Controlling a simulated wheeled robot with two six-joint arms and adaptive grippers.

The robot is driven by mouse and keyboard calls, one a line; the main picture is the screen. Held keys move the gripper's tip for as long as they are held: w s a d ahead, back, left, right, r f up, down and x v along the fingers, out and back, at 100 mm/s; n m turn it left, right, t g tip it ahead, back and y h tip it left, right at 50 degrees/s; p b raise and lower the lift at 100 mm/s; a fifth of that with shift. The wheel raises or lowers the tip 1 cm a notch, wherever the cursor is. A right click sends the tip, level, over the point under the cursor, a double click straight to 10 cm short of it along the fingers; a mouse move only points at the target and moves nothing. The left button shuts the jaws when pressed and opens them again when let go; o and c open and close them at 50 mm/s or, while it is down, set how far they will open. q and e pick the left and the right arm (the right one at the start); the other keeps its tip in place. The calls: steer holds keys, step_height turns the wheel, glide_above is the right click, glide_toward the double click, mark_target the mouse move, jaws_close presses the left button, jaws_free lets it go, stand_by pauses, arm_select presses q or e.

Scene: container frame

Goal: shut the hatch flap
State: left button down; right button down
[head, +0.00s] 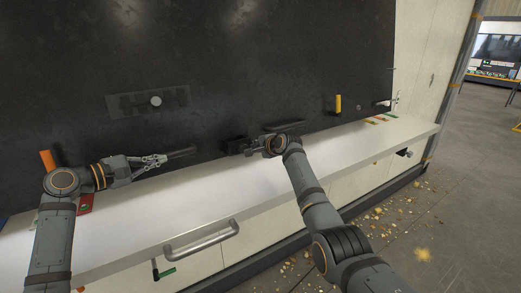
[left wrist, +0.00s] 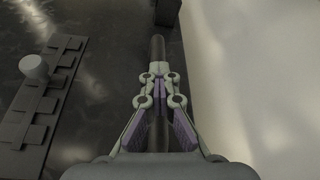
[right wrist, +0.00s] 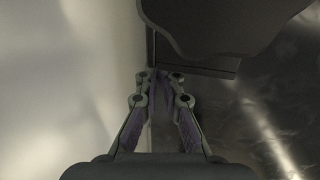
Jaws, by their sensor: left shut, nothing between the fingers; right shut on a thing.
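A large dark panel (head: 230,60) rises behind a white ledge (head: 215,190) with a metal bar handle (head: 200,238) on its front. I cannot tell for certain which is the hatch flap. My left gripper (head: 161,160) is shut and empty, close to the panel's lower edge. A dark rod (left wrist: 157,45) extends beyond its fingers. My right gripper (head: 262,145) is shut on a dark fitting (right wrist: 200,66) low on the panel; its grip is partly hidden. In the right wrist view its fingertips (right wrist: 160,76) meet that fitting's corner.
A flat bracket with a round pale knob (head: 155,101) is on the panel. A yellow grip (head: 338,104) stands at right, an orange one (head: 47,160) at left. Yellowish debris (head: 400,210) litters the floor at right; the aisle beyond is open.

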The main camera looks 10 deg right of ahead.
arm_select(q)
steer(key=shift+w+a+f, duration=0.2)
steer(key=shift+w+f, duration=0.05)
steer(key=shift+f, duration=0.05)
arm_select(e)
steer(key=shift+w+a+f+t, duration=0.15)
steer(key=shift+w+a+f, duration=0.1)
steer(key=shift+w, duration=0.25)
steer(key=shift+w+a+f+t, duration=0.15)
steer(key=shift+w+a, duration=0.05)
steer(key=shift+w, duration=0.25)
arm_select(q)
steer(key=c, duration=2)
jaws_free()
steer(key=shift+r, duration=0.1)
steer(key=shift+c, duration=0.2)
arm_select(e)
steer(key=shift+d, duration=0.1)
arm_select(q)
steer(key=o, duration=0.8)
steer(key=shift+o, duration=0.2)
